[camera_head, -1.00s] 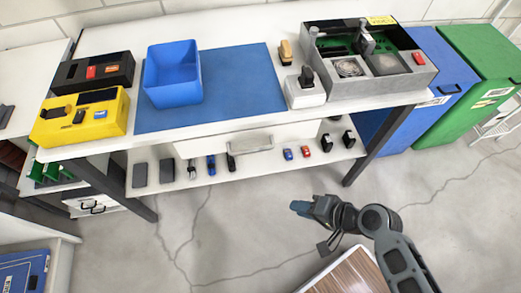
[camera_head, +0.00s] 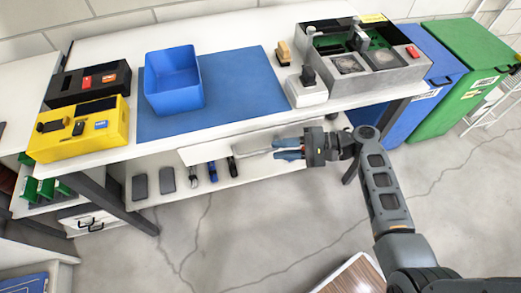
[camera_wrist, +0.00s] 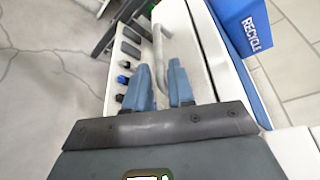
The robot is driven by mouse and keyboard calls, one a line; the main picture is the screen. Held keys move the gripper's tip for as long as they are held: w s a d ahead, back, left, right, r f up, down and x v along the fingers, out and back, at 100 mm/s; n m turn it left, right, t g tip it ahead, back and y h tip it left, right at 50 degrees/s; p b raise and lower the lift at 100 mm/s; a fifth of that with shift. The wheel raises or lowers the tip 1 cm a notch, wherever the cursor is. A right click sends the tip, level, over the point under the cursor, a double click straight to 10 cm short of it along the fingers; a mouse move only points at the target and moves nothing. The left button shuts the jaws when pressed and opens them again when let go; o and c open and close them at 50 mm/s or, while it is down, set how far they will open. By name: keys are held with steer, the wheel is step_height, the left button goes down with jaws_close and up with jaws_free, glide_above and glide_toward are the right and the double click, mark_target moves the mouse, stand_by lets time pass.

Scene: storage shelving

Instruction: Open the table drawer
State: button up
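The table drawer (camera_head: 205,153) is a white front under the worktop, and it looks shut. It also shows in the wrist view (camera_wrist: 185,45). Its light grey bar handle (camera_head: 250,152) is partly hidden by my fingers in the head view. In the wrist view the handle (camera_wrist: 160,45) runs lengthwise toward the gap between my fingertips. My gripper (camera_head: 276,148) is at the drawer front, at the handle's right part. In the wrist view my gripper (camera_wrist: 160,70) has its two blue fingers apart. Whether they touch the handle I cannot tell.
The white worktop (camera_head: 230,35) holds a blue bin (camera_head: 174,85), a yellow box (camera_head: 80,130) and a grey machine tray (camera_head: 370,75). A lower shelf (camera_head: 150,185) carries small items. Blue and green recycling bins (camera_head: 465,75) stand at right.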

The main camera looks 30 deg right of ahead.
mark_target(269, 151)
steer(key=x, duration=0.6)
steer(key=shift+s, duration=0.1)
steer(key=shift+c, duration=0.2)
jaws_close()
